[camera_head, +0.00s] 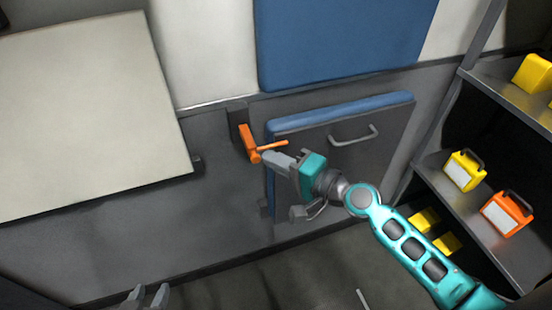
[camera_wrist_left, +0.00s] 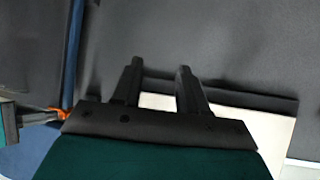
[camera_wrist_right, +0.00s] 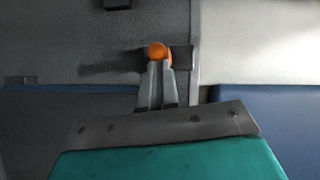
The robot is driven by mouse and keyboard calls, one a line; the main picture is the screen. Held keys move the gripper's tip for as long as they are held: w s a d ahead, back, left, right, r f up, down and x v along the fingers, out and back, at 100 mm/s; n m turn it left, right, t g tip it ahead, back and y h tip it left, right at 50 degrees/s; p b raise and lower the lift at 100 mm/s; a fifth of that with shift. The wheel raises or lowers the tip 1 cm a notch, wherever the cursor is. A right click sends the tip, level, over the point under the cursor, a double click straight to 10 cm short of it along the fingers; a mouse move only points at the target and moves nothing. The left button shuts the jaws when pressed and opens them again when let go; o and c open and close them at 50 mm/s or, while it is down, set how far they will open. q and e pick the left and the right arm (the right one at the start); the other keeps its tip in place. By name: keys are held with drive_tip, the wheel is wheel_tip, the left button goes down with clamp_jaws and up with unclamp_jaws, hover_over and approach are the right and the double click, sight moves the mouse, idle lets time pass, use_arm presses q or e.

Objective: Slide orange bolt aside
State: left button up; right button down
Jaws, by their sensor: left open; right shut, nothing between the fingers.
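The orange bolt (camera_head: 247,140) is mounted on a dark bracket on the grey wall, at the left edge of a cabinet door. Its thin orange handle points right, toward the door. My right gripper (camera_head: 266,158) is shut and empty, with its fingertips close beside the bolt, just below the handle. In the right wrist view the bolt's round orange end (camera_wrist_right: 157,50) shows right at the closed fingertips (camera_wrist_right: 158,66); I cannot tell if they touch. My left gripper (camera_head: 147,294) is open and empty, low at the left, far from the bolt. Its spread fingers show in the left wrist view (camera_wrist_left: 158,70).
The cabinet door (camera_head: 345,150) has a grey handle (camera_head: 354,136) and a blue top edge. A pale tabletop (camera_head: 85,110) fills the upper left. Shelves (camera_head: 475,205) with yellow and orange cases stand at the right. The floor below is mostly clear.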

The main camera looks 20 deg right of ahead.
use_arm(q)
drive_tip(key=shift+s+a+r+p, duration=0.3)
drive_tip(key=shift+a+p, duration=0.15)
drive_tip(key=shift+p, duration=0.45)
use_arm(e)
drive_tip(key=a, duration=0.5)
drive_tip(key=shift+s, duration=0.1)
use_arm(q)
drive_tip(key=shift+d+r, duration=0.1)
drive_tip(key=shift+d, duration=0.05)
use_arm(e)
drive_tip(key=shift+r, duration=0.1)
